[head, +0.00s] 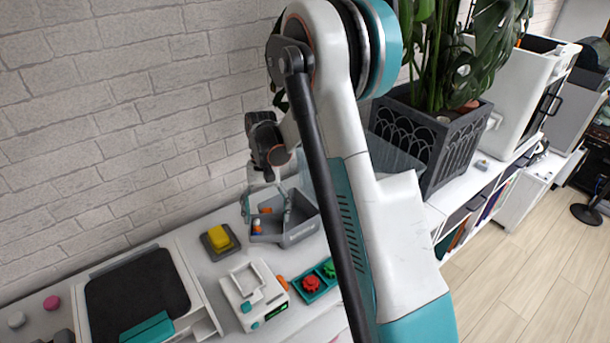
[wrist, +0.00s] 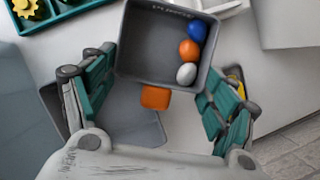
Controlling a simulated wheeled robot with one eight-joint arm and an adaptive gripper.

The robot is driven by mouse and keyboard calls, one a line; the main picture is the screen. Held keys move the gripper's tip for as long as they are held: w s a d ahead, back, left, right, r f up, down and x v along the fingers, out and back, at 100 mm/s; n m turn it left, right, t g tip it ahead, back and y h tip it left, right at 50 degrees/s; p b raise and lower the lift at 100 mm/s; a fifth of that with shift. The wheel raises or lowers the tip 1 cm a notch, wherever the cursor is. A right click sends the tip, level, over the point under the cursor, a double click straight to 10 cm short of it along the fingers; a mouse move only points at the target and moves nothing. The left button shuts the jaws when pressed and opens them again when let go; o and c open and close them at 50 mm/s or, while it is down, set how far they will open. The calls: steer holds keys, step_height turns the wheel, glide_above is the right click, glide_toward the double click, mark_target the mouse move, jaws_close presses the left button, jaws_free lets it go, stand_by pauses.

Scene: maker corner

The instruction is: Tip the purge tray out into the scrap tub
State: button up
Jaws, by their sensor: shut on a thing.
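The purge tray (wrist: 145,60) is a grey open box with lettering on one wall. A blue, an orange and a white ball lie along its right side in the wrist view. An orange tab (wrist: 155,97) is at its near edge. My gripper (wrist: 158,88) is shut on the tray, teal fingers at either side of the near end. In the head view, my gripper (head: 268,206) is at the tray (head: 297,232), above the white worktop. I cannot tell its exact height. A grey shape (wrist: 130,118) shows beneath it; I cannot tell whether this is the scrap tub. My arm hides part of the worktop.
A yellow button on a dark base (head: 218,238) stands left of the tray. A white device (head: 250,290) and a teal tray of gears (head: 313,283) are in front. A dark planter (head: 430,140) stands to the right. The brick wall is close behind.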

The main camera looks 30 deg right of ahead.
steer(key=w+d+r+m+t+y, duration=0.1)
steer(key=d+r+m+t, duration=0.15)
steer(key=d+m, duration=0.45)
steer(key=w+d+r+m+t+y, duration=0.1)
steer(key=d+r+m+t, duration=0.15)
steer(key=d+m, duration=0.45)
steer(key=a+n+h+b, duration=0.1)
steer(key=a+h+b, duration=0.3)
steer(key=h, duration=0.7)
steer(key=a+n+h+b, duration=0.1)
steer(key=a+h+b, duration=0.3)
steer(key=h+b, duration=0.3)
steer(key=shift+s+h, duration=0.15)
steer(key=shift+h, duration=1.85)
steer(key=shift+r, duration=0.1)
